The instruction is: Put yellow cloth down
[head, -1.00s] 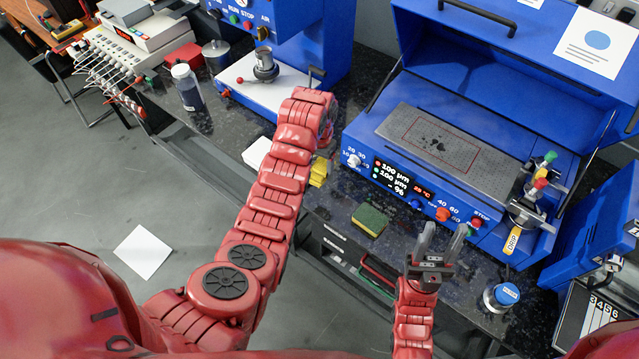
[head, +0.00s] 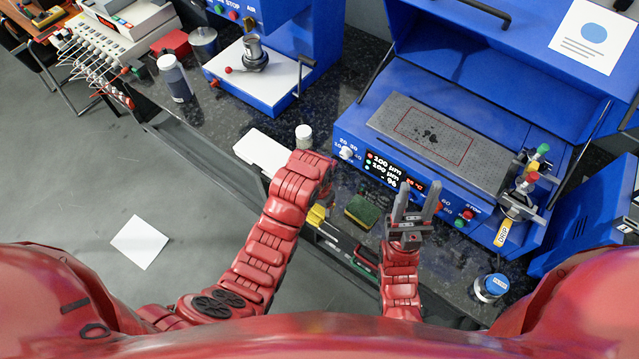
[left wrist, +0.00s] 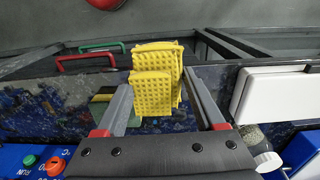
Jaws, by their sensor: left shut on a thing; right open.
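The yellow cloth (left wrist: 153,92) hangs folded, with a waffle-like texture, between the fingers of my left gripper (left wrist: 157,80), which is shut on it. In the head view a small part of the cloth (head: 316,216) shows below the end of my left arm, near the bench's front edge. The left fingers are mostly hidden there by the arm. I cannot tell whether the cloth touches the bench. My right gripper (head: 417,189) is open and empty in front of the blue coating machine (head: 345,128).
A green-and-yellow sponge (head: 361,212) lies on the dark bench right of the cloth. A white box (head: 262,152) and a white-capped jar (head: 303,136) stand behind my left arm. A blue-lidded container (head: 490,288) stands at right. An open drawer with tools (head: 365,258) lies below the front edge.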

